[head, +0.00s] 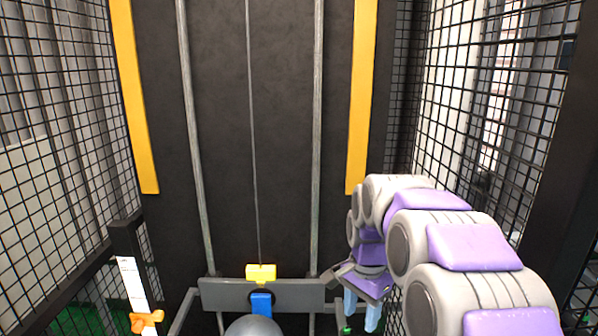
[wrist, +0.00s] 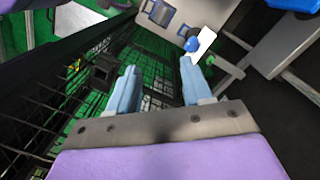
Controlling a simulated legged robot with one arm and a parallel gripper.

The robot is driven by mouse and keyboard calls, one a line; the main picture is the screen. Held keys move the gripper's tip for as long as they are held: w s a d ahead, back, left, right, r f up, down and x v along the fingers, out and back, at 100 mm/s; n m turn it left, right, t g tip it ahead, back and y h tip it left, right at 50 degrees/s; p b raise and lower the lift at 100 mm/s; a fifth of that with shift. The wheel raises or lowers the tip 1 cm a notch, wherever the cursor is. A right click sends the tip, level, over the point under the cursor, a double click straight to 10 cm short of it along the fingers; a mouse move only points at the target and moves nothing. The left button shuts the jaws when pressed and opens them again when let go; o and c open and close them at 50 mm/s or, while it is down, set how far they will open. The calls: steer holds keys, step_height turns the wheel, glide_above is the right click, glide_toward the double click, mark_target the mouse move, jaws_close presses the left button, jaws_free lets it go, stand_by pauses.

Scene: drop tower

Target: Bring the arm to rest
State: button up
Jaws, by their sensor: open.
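My arm, white and purple, reaches in from the lower right of the head view. My gripper (head: 361,308) points down, right of the grey crossbar (head: 222,294). In the wrist view my gripper (wrist: 157,85) has its two pale blue fingers spread apart, with nothing between them. A yellow block (head: 261,272) sits on the crossbar at the end of a cable, with a blue piece (head: 261,303) just below it.
Black wire mesh walls (head: 48,150) stand at left and right. Two vertical rails (head: 317,130) and yellow strips (head: 361,90) run up the dark back panel. At lower left is a post with a white tag (head: 133,284) and an orange knob (head: 147,321).

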steer(key=s+f+n, duration=0.1)
steer(key=s+n, duration=0.2)
steer(key=s, duration=0.8)
steer(key=s+f+n, duration=0.2)
steer(key=s+n, duration=0.1)
steer(key=s, duration=0.8)
steer(key=s+d+f+n+g, duration=0.1)
steer(key=s+n, duration=0.3)
steer(key=s, duration=0.7)
steer(key=shift+f, duration=0.45)
